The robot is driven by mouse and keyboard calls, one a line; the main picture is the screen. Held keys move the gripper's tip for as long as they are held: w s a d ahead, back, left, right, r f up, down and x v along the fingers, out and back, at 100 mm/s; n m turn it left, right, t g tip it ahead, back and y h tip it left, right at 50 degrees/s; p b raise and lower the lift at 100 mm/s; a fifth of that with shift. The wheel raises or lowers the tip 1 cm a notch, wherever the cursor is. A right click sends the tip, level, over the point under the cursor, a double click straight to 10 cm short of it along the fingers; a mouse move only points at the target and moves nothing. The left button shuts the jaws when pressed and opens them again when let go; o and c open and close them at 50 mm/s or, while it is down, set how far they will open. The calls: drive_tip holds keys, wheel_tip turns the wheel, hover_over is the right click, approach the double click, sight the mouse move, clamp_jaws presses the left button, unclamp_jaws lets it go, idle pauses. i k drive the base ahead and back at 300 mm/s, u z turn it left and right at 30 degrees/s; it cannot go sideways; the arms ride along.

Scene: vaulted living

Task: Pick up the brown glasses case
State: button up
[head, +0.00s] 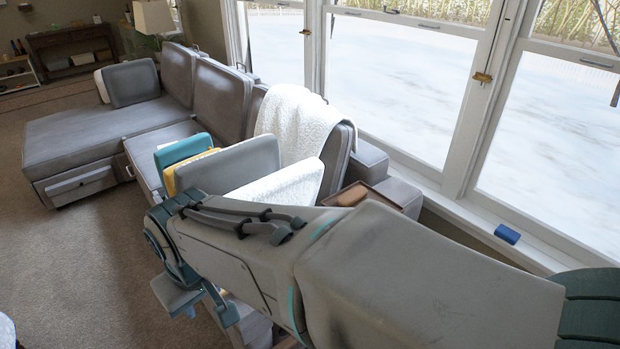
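A small tan-brown object (353,195), which looks like the brown glasses case, lies in a shallow brown tray (330,201) on the sofa's near arm. My arm crosses the front of the view and hides part of the tray's near side. My gripper (206,304) hangs at the arm's far end, left of and apart from the tray, low beside the sofa. Its fingertips are not clear, so I cannot tell whether it is open or shut.
The grey sofa (192,87) runs along the windows, with teal, yellow, grey and white cushions and a white throw (298,120). A blue object (507,234) sits on the windowsill. Open carpet (80,250) lies to the left.

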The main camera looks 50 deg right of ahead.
sight(351, 196)
drive_tip(key=z, duration=2.15)
drive_tip(key=k, duration=0.5)
drive_tip(key=z, duration=1)
drive_tip(key=i, duration=1.3)
drive_tip(key=u, duration=1.2)
drive_tip(key=i, duration=0.85)
drive_tip(key=u, duration=0.9)
